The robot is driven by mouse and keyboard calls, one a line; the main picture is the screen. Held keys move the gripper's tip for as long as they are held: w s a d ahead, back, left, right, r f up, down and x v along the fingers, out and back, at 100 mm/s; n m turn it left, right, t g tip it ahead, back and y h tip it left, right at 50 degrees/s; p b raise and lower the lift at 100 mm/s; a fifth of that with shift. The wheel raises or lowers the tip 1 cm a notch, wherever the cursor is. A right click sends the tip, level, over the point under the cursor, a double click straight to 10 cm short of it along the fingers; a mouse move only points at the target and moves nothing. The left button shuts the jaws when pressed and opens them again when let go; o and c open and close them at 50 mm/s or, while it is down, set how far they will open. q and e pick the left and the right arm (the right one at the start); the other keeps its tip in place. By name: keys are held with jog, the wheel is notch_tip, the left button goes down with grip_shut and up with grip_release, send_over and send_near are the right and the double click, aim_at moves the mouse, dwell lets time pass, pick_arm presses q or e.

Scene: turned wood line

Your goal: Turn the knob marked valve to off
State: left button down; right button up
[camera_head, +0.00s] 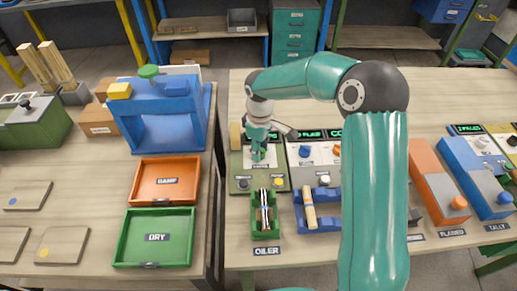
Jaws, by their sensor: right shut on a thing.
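My right arm reaches over the bench from the lower right. Its gripper (258,154) points down at the upper part of the pale-faced green oiler panel (241,168) and is shut on the valve knob there. The fingers mostly hide the knob, so I cannot tell which way it points. A small dark label (262,167) sits just below the fingers, too small to read. My left gripper is not in view.
A green holder (266,232) with a spindle stands in front of the panel. A blue holder (328,222) with a wooden piece and another panel (306,156) with knobs stand to its right. Orange (166,203) and green trays (122,250) lie on the left bench.

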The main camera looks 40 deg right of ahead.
jog(key=shift+w+r, duration=0.15)
jog(key=shift+w, duration=0.1)
jog(key=o, duration=1)
jog(key=shift+o, duration=0.7)
jog(key=shift+s, duration=0.1)
notch_tip(320, 180, up, 12)
jog(key=shift+f, duration=0.2)
